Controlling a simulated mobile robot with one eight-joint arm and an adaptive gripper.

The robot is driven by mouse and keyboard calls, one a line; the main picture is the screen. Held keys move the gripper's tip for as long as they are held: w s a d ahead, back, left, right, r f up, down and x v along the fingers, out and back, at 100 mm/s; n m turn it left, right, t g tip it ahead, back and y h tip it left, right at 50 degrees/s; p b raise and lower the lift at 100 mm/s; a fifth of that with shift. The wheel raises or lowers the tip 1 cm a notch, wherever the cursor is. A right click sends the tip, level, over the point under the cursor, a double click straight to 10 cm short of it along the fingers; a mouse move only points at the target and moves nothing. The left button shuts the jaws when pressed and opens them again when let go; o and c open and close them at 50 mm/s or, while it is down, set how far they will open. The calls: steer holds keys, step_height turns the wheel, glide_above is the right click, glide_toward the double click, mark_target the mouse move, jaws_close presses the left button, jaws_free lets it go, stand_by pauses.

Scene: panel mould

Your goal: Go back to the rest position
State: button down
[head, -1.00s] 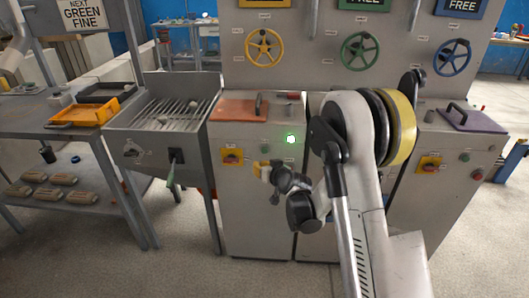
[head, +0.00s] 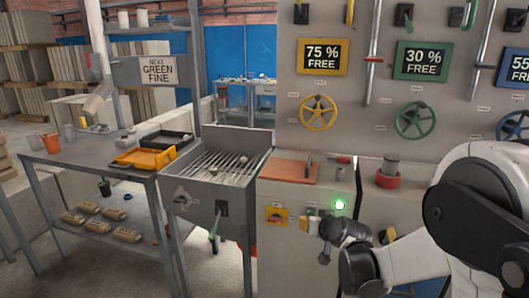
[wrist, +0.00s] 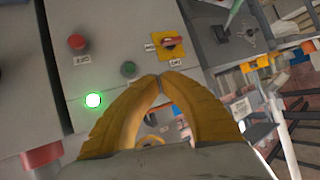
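My gripper (head: 305,224) is in front of the grey cabinet (head: 290,255), low and near its yellow-plated rotary switch (head: 277,215). In the wrist view my gripper's yellow fingers (wrist: 159,78) curve together and meet at the tips, with nothing seen between them. The rotary switch (wrist: 167,43) shows beyond the tips, with a small green button (wrist: 128,68) and a red button (wrist: 77,42) beside it. A green lamp (wrist: 93,100) is lit; it also shows in the head view (head: 340,205).
A sloped grated bin (head: 222,166) stands left of the cabinet. Further left is a steel table (head: 90,158) with yellow and black trays. A red-orange lid (head: 288,168) lies on the cabinet top. Handwheels and percentage signs are on the panel behind.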

steer(key=s+r+g, duration=0.1)
steer(key=s+r, duration=0.2)
steer(key=s, duration=0.3)
steer(key=s+r+g+h, duration=0.1)
steer(key=s+r, duration=0.1)
steer(key=s, duration=0.4)
steer(key=s+r+g, duration=0.1)
steer(key=s+r, duration=0.2)
steer(key=s, duration=0.3)
steer(key=s+d+f+g+h, duration=0.1)
steer(key=s+d+f, duration=0.1)
steer(key=s, duration=1.4)
steer(key=shift+s+d+f+m+g+h, duration=0.15)
steer(key=shift+s+d+m+g+h, duration=0.15)
steer(key=shift+s, duration=0.05)
